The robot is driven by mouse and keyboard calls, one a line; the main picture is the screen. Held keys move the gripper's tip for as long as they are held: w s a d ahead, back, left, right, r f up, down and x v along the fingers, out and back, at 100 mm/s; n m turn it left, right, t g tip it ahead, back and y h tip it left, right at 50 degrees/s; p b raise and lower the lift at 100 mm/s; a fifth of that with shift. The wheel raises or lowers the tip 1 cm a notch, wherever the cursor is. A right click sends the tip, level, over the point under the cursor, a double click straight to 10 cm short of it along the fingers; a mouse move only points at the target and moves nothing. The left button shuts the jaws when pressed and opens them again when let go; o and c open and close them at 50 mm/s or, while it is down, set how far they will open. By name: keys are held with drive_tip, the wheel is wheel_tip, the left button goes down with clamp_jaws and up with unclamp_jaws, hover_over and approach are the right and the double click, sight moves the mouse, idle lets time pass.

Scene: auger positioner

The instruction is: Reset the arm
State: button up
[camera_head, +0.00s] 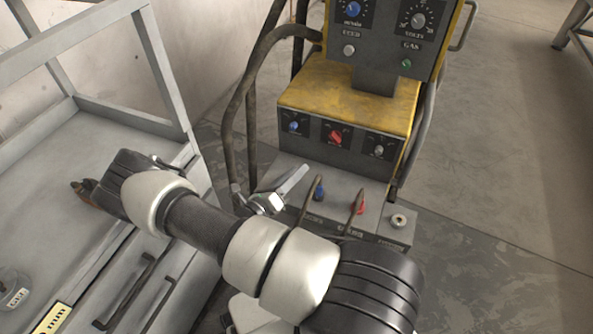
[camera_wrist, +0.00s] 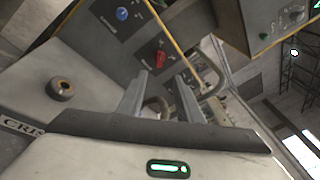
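My arm reaches across the lower part of the head view in white and black links, bent at the elbow over the grey workbench. My gripper (camera_head: 278,188) is partly hidden behind the arm, in front of the control machine. In the wrist view its two grey fingers stand apart with nothing held between them (camera_wrist: 163,80). The yellow and grey machine (camera_head: 345,92) has blue, red and grey knobs. Its front also shows in the wrist view, tilted, with a blue knob and a red knob (camera_wrist: 160,59) beyond the fingers.
A grey workbench (camera_head: 60,150) with a raised frame and drawer handles stands at the left. Black hoses (camera_head: 236,125) run beside the machine, and cables rise from its lower box (camera_head: 345,195). The concrete floor (camera_head: 500,180) at the right is mostly clear.

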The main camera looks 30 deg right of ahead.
drive_tip(key=s+a+r+m+g+y, duration=0.1)
drive_tip(key=s+a+r+m+y, duration=0.5)
drive_tip(key=r+m, duration=0.6)
drive_tip(key=s+a+r+m+y, duration=0.3)
drive_tip(key=s+r+m+y, duration=0.35)
drive_tip(key=r, duration=0.65)
drive_tip(key=s+a+r+m+g+y, duration=0.1)
drive_tip(key=s+a+r+m+y, duration=0.5)
drive_tip(key=r+m, duration=0.7)
wheel_tip(320, 180, up, 24)
drive_tip(key=s+d+h+p, duration=0.1)
drive_tip(key=h+p, duration=0.1)
drive_tip(key=p, duration=2.1)
drive_tip(key=shift+s+f+p, duration=0.2)
drive_tip(key=shift+f+p, duration=0.05)
drive_tip(key=shift+p, duration=0.15)
